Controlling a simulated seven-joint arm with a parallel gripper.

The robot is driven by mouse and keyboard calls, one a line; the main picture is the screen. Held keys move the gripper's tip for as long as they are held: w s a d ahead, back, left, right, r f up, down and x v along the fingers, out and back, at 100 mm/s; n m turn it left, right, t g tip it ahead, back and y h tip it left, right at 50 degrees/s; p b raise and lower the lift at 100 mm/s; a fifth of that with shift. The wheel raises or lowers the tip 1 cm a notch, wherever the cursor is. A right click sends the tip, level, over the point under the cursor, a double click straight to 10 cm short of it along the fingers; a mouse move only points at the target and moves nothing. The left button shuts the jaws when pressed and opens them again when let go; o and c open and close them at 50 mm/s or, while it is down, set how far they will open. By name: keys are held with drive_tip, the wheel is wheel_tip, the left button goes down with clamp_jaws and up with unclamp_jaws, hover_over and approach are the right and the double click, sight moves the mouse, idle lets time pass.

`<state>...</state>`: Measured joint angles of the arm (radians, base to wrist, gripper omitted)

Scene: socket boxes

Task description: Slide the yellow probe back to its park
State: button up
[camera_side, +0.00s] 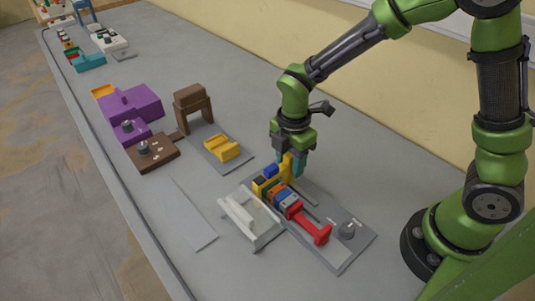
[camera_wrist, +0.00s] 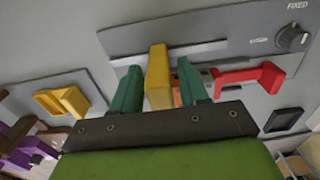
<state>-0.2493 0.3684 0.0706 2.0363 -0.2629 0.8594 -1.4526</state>
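The yellow probe (camera_side: 287,168) stands upright at the far end of a row of coloured blocks on a grey plate (camera_side: 335,255). In the wrist view its handle (camera_wrist: 158,78) rises between the two teal fingers of my gripper (camera_wrist: 157,85). A narrow gap shows between the handle and the right finger; the left finger is close beside it, and contact there is unclear. In the side view my gripper (camera_side: 295,163) is low over the plate at the probe. The probe's lower end is hidden. Its park cannot be picked out for sure.
A red handle (camera_side: 311,227) and a knob (camera_side: 347,230) sit on the same plate. A white box (camera_side: 248,217) stands close by. A yellow piece (camera_side: 221,148) and a brown arch (camera_side: 192,103) are beyond. Purple and brown boxes stand to the left.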

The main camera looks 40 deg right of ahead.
clamp_jaws()
drive_tip(key=shift+w, duration=3.15)
drive_tip(key=shift+o, duration=0.8)
unclamp_jaws()
drive_tip(key=shift+s, duration=0.1)
wheel_tip(320, 180, up, 17)
